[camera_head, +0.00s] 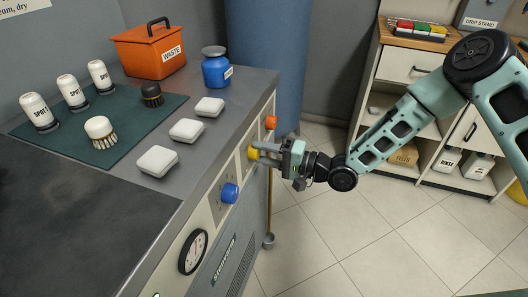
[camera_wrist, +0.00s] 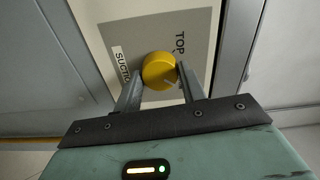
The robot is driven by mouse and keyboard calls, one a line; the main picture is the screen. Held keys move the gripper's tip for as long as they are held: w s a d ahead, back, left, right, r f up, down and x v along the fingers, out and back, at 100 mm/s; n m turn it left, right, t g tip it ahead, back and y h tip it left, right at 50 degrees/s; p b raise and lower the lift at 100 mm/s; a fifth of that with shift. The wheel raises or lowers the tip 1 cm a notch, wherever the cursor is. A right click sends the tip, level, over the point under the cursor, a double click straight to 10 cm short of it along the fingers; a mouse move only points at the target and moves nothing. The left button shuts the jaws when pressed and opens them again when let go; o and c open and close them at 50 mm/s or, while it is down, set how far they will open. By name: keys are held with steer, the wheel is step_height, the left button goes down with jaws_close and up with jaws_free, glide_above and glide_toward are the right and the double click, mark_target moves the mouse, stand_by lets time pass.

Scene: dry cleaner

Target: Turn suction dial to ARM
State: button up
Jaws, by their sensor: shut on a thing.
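The yellow suction dial (camera_head: 251,154) sits on the front panel of the machine, between an orange knob and a blue knob. My gripper (camera_head: 262,149) reaches it from the right, its fingers at the dial. In the wrist view the round yellow dial (camera_wrist: 157,68) lies between the two fingers of my gripper (camera_wrist: 157,76), which are shut on it from both sides. The plate behind it carries the words SUCTION (camera_wrist: 122,64) and TOP (camera_wrist: 180,42). No ARM marking is readable. A faint pale mark shows on the dial's lower right; its exact pointing is hard to tell.
The orange knob (camera_head: 271,122), blue knob (camera_head: 230,193) and round gauge (camera_head: 193,252) share the panel. Above, the worktop holds several white pads, spotting bottles, brushes, a blue jar (camera_head: 216,71) and an orange waste box (camera_head: 150,51). Open floor lies to the right.

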steer(key=shift+m, duration=0.7)
steer(key=o, duration=1)
steer(key=shift+c, duration=0.2)
steer(key=shift+d, duration=0.1)
steer(key=v, duration=1.7)
steer(key=shift+d, duration=0.15)
steer(key=shift+s, duration=0.1)
